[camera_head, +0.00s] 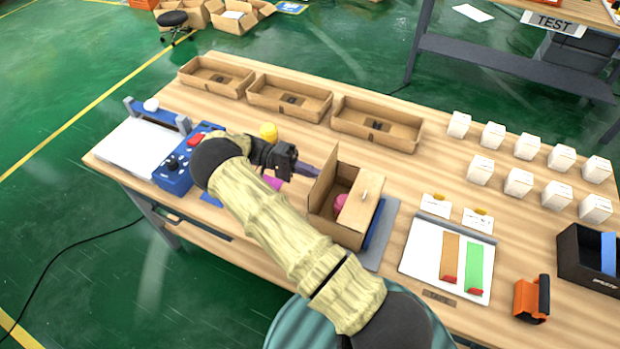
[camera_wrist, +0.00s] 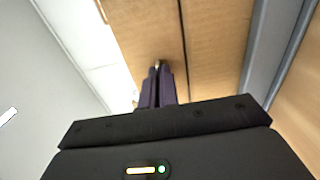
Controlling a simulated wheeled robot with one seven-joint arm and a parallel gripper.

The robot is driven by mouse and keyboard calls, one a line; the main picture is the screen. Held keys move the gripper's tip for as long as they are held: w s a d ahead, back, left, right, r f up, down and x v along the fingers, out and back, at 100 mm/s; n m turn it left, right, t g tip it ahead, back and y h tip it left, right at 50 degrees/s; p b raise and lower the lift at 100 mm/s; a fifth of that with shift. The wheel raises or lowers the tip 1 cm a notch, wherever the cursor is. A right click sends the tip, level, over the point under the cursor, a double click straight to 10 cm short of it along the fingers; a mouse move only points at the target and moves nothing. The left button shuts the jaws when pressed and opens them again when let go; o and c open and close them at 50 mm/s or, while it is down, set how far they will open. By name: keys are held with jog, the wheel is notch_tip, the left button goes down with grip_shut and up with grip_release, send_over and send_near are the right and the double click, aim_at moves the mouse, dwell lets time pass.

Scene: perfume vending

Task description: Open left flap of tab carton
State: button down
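The tab carton (camera_head: 333,228) stands on the table with a pink item (camera_head: 341,201) inside. Its left flap (camera_head: 324,178) stands raised, close to upright. Its right flap (camera_head: 358,211) lies over the right part of the opening and has a small pale tab (camera_head: 364,194). My gripper (camera_head: 314,172) is at the outer, left side of the left flap, pointing right. In the wrist view its purple fingers (camera_wrist: 157,72) are close together with a small pale tab (camera_wrist: 157,62) between the tips, against the cardboard. The grip is partly hidden in the head view.
Open brown trays (camera_head: 377,143) stand behind the carton, and several white boxes (camera_head: 519,182) stand at the right. A blue control box (camera_head: 177,173) is at the left. A white board (camera_head: 423,258) with coloured strips lies right of the carton.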

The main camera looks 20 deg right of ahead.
jog(key=shift+a+f+g+h+b, duration=0.1)
jog(key=shift+f+g+h+b, duration=0.1)
jog(key=shift+g+h+b, duration=0.2)
jog(key=c, duration=1.6)
grip_release()
jog(key=shift+c, duration=0.2)
jog(key=shift+r, duration=0.1)
notch_tip(320, 180, up, 10)
jog(key=b, duration=0.1)
